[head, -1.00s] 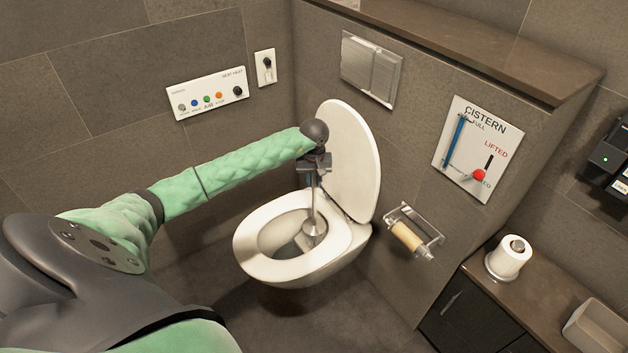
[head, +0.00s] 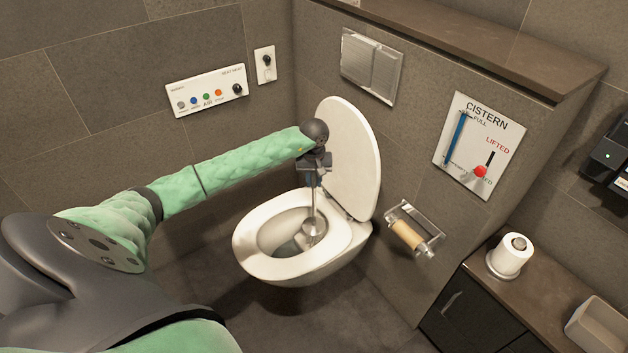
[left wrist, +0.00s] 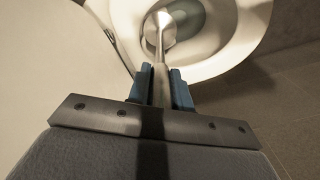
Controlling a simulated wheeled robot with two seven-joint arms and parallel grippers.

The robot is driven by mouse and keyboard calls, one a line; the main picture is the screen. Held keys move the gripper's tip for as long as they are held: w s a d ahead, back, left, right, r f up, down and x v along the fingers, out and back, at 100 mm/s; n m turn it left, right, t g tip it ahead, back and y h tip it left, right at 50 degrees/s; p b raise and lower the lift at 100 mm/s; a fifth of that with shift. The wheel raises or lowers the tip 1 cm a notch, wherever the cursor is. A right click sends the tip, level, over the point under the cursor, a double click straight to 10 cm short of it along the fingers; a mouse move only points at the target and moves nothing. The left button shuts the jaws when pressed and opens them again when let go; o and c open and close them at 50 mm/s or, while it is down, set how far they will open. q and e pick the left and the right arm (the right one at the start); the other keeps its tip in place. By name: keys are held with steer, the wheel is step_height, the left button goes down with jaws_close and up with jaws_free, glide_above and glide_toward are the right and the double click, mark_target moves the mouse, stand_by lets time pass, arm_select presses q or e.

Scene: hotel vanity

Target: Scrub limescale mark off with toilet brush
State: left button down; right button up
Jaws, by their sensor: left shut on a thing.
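The toilet brush (head: 314,223) has a metal handle and a round head, and it points down into the toilet bowl (head: 252,262). My left gripper (head: 314,178) is shut on the upper part of the handle, above the bowl. In the left wrist view the brush handle (left wrist: 159,55) runs between the blue fingers of my left gripper (left wrist: 160,85) down to the head in the bowl. The toilet seat is down and the lid (head: 352,160) is raised. I cannot make out a limescale mark; the brush head hides part of the bowl. My right gripper is not in view.
A paper holder (head: 412,228) is on the wall right of the toilet. A button panel (head: 207,90), flush plate (head: 372,66) and cistern board (head: 478,145) are on the walls.

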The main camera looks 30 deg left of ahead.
arm_select(q)
steer(key=shift+f, duration=0.25)
steer(key=shift+a+b, duration=0.2)
steer(key=shift+b, duration=0.15)
steer(key=shift+w+a+b, duration=0.35)
steer(key=shift+a+b, duration=0.25)
steer(key=shift+a, duration=0.2)
steer(key=shift+w+a+b, duration=0.4)
steer(key=shift+a+b, duration=0.15)
steer(key=shift+a, duration=0.25)
steer(key=shift+w+a+b, duration=0.35)
steer(key=shift+a+b, duration=0.25)
steer(key=shift+a, duration=0.3)
steer(key=shift+w+a+b, duration=0.3)
steer(key=shift+a+b, duration=0.35)
steer(key=shift+a, duration=0.15)
steer(key=shift+d, duration=0.1)
